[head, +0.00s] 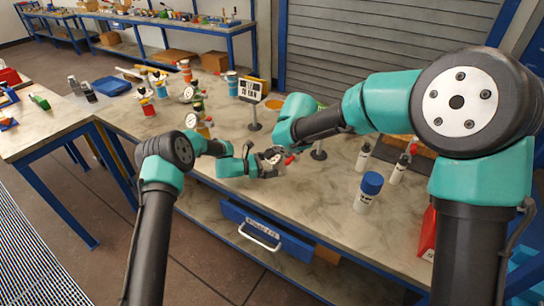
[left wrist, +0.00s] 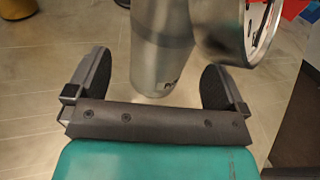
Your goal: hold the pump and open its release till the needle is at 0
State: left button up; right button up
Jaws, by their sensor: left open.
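The pump (left wrist: 160,45) is a brushed-metal cylinder in the left wrist view, with a round gauge (left wrist: 262,25) at its upper right. The gauge face is turned away and cut by the frame edge, so I cannot read its needle. My left gripper (left wrist: 155,90) is open, its two dark fingers on either side of the pump's lower part, without visible contact. In the head view the left gripper (head: 250,160) is beside the small grey pump (head: 270,157), which has a red part (head: 289,160) at its right. My right arm's end is hidden behind its own links.
A blue-capped bottle (head: 369,190) and white bottles (head: 363,157) stand at the bench's right. Several gauges and jars, including a red one (head: 147,104), stand at the left. A sign on a stand (head: 251,91) is behind. The front bench top is largely clear above the blue drawer (head: 262,230).

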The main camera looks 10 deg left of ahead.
pick_arm(q)
jog(key=v, duration=0.9)
